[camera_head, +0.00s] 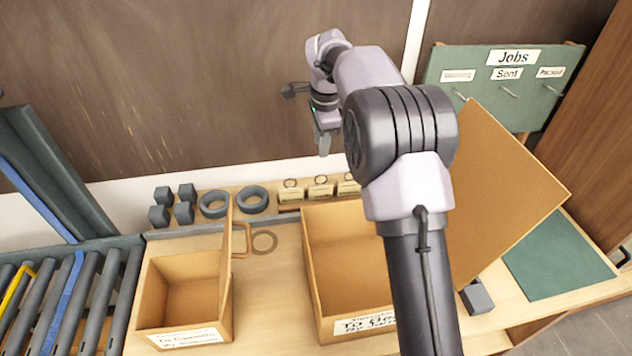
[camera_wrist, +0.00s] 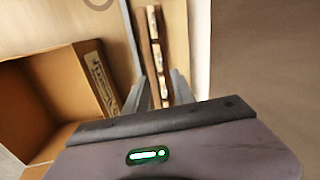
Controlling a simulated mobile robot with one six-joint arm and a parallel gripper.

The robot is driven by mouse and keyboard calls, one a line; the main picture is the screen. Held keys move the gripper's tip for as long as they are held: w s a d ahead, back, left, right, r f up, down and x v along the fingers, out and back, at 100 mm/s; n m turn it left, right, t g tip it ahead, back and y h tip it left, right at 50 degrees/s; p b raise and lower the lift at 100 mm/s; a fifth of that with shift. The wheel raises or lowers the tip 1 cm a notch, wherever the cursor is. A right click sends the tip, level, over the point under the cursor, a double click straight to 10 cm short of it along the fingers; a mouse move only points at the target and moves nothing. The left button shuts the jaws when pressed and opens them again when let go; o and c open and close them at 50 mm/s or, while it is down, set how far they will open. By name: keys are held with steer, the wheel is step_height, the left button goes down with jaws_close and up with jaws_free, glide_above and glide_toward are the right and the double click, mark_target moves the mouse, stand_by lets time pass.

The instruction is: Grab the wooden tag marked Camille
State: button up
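Several small wooden tags with pale labels stand in a row on a rack at the back of the bench, among them a left one (camera_head: 291,194), a middle one (camera_head: 320,191) and a right one (camera_head: 348,187). Their lettering is too small to read, so I cannot tell which is Camille. In the wrist view the row runs away from my gripper, with the nearest label (camera_wrist: 163,89) between the fingers in the picture and another label (camera_wrist: 157,58) beyond. My gripper (camera_head: 323,150) points down above the rack, its fingers (camera_wrist: 159,88) apart and empty.
An open cardboard box (camera_head: 345,250) stands in front of the rack, partly behind my arm. A smaller box (camera_head: 185,290) stands left of it. Grey rings (camera_head: 253,199) and grey blocks (camera_head: 159,215) lie left of the tags. A green Jobs board (camera_head: 470,75) stands at the back right.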

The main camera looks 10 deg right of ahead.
steer(key=b, duration=0.3)
glide_toward(318, 176)
steer(key=f, duration=0.3)
steer(key=w+f, duration=0.1)
steer(key=f, duration=0.2)
steer(key=f+b, duration=0.1)
steer(key=f, duration=0.1)
steer(key=w+f+b, duration=0.1)
steer(key=f, duration=0.1)
steer(key=shift+d, duration=0.2)
steer(key=shift+s+r, duration=0.1)
jaws_close()
stand_by(0.4)
